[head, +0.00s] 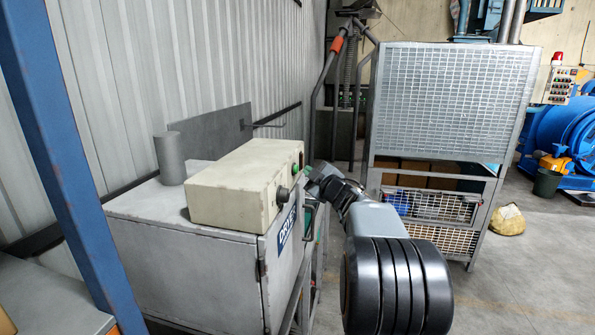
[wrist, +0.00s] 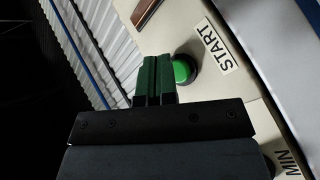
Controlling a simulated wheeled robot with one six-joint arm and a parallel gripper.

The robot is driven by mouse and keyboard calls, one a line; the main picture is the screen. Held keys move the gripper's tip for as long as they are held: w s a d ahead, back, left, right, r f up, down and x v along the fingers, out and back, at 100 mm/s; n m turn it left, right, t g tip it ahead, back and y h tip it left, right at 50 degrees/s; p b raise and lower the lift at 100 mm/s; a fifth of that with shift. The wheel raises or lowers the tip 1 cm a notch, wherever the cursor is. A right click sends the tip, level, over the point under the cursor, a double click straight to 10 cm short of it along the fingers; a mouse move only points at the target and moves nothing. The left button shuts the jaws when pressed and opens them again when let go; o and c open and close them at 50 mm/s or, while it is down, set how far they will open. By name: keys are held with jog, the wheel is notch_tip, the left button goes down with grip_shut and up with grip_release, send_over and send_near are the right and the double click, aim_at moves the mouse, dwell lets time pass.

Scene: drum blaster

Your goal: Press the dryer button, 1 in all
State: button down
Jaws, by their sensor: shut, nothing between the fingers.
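The dryer button is a round green button in a dark ring (wrist: 183,70), on the cream panel beside a START label (wrist: 212,45). It also shows small in the head view (head: 295,168), on the end face of the cream control box (head: 235,190). My gripper (wrist: 154,60) has its green fingers shut together and empty. In the wrist view the fingertips are just left of the button. In the head view my gripper (head: 307,172) is close to the box's end face. I cannot tell whether the fingertips touch the button or panel.
The control box sits on a grey dryer cabinet (head: 200,255). A dark knob (head: 282,195) is below the button, and a MIN label (wrist: 291,164) shows in the wrist view. A wire-mesh cage (head: 450,105) stands to the right of my arm. A blue post (head: 75,170) is at left.

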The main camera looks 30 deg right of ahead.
jog(key=shift+w+a, duration=0.25)
